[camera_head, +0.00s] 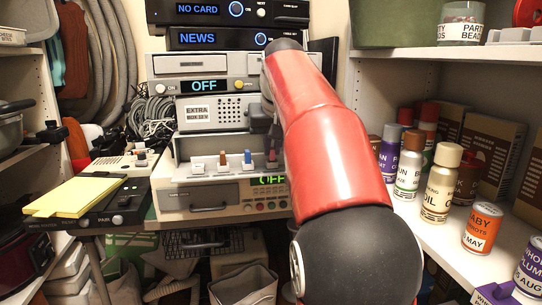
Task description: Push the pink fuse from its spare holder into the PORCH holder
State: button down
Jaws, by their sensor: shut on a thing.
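My red arm reaches across the middle to the equipment stack, and my gripper (272,140) points down behind it, mostly hidden by the arm. It is shut on a reddish-pink piece, which I take for the pink fuse (272,157), at the right end of a row on a light grey unit. To its left stand a blue fuse (247,158) and a brown fuse (223,159), upright in small white holders. The holder under the pink piece and whether the piece is seated cannot be made out. I cannot read any PORCH label.
Stacked devices with lit displays, including one reading OFF (205,85), rise behind the row. At right, a shelf (430,225) holds several cans and boxes. At left, a yellow pad (75,196) lies on a black device. Cables hang at the back left.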

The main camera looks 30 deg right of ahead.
aim_at(273, 150)
jog(key=shift+r+p, duration=0.45)
jog(key=shift+r, duration=0.1)
jog(key=shift+r+p, duration=1.75)
jog(key=shift+r, duration=0.1)
jog(key=shift+f, duration=0.1)
